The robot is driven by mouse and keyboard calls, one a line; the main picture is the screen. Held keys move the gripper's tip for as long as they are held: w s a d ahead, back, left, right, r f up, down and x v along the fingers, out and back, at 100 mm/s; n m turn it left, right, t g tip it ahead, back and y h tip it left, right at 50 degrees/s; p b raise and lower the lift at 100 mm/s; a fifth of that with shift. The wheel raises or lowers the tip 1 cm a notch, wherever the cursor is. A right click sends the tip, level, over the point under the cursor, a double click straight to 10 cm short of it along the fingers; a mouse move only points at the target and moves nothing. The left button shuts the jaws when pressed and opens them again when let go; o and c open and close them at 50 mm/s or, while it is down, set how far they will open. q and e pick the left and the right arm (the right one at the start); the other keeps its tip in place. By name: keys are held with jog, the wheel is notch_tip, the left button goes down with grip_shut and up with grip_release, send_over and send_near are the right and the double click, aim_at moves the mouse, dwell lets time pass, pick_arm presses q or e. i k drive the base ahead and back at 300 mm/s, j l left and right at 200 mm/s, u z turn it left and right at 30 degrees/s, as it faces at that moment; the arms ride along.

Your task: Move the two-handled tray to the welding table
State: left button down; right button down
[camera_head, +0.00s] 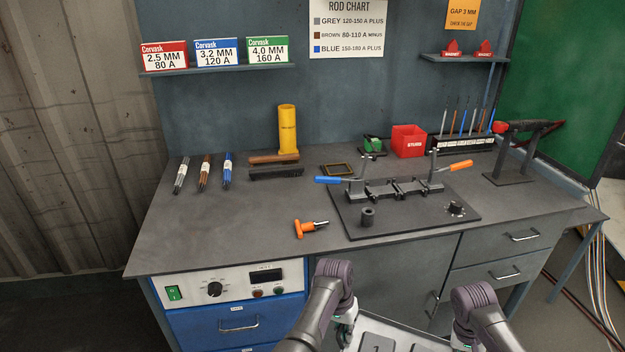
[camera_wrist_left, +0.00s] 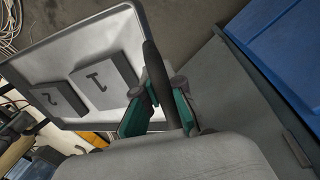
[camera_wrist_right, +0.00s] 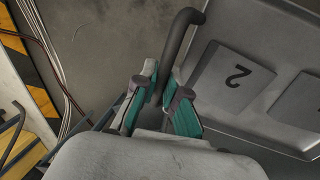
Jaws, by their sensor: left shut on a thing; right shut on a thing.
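The light grey metal tray (camera_head: 392,328) shows at the bottom of the head view, in front of the welding table (camera_head: 235,215). It holds two flat plates marked 1 (camera_wrist_left: 103,80) and 2 (camera_wrist_right: 232,76). My left gripper (camera_wrist_left: 160,92) is shut on one dark bar handle (camera_wrist_left: 152,58) of the tray. My right gripper (camera_wrist_right: 160,90) is shut on the other dark handle (camera_wrist_right: 178,42). In the wrist views, floor shows beyond the tray. In the head view, the tray's near part is cut off by the frame and my arms partly cover its sides.
The tabletop's front left is clear. An orange-handled tool (camera_head: 308,229) lies near the front middle. A dark clamp fixture plate (camera_head: 415,222) fills the centre right.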

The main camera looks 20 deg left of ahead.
aim_at(229, 220)
jog(key=u, duration=1.05)
